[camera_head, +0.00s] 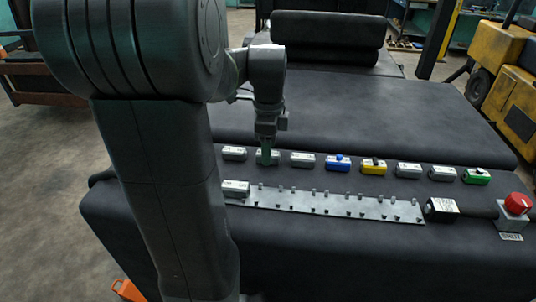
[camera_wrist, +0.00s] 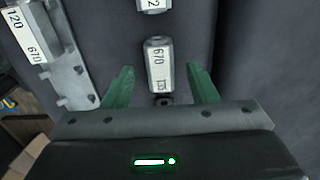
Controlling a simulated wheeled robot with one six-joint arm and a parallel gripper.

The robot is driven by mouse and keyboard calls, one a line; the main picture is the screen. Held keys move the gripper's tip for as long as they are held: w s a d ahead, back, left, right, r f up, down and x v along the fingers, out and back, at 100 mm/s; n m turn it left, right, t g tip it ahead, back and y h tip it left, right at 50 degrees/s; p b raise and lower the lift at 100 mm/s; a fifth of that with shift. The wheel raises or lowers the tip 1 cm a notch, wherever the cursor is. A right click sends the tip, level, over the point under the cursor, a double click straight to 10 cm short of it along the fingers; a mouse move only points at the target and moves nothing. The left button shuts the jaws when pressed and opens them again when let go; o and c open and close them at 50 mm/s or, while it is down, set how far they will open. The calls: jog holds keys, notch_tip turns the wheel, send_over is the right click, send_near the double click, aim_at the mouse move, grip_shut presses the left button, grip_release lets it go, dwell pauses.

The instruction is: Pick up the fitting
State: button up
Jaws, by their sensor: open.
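A row of grey fittings with white labels lies on the dark padded surface in the head view. The fitting (camera_wrist: 158,65) under my gripper is grey with a white label reading 670 and 135. It also shows in the head view (camera_head: 273,156), partly hidden by the gripper. My gripper (camera_wrist: 160,78) is open, with one green finger on each side of this fitting and a gap to each. In the head view my gripper (camera_head: 265,156) points down at the second fitting from the left.
A metal rail with pegs (camera_head: 330,205) runs in front of the row and bears a fitting (camera_head: 236,187) at its left end. Nearby are blue (camera_head: 338,163), yellow (camera_head: 374,166) and green (camera_head: 477,176) topped pieces. A red button (camera_head: 516,204) stands at right.

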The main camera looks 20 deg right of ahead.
jog(key=shift+f, duration=0.8)
jog(key=c, duration=1.1)
jog(key=shift+c, duration=0.2)
jog(key=shift+r, duration=0.15)
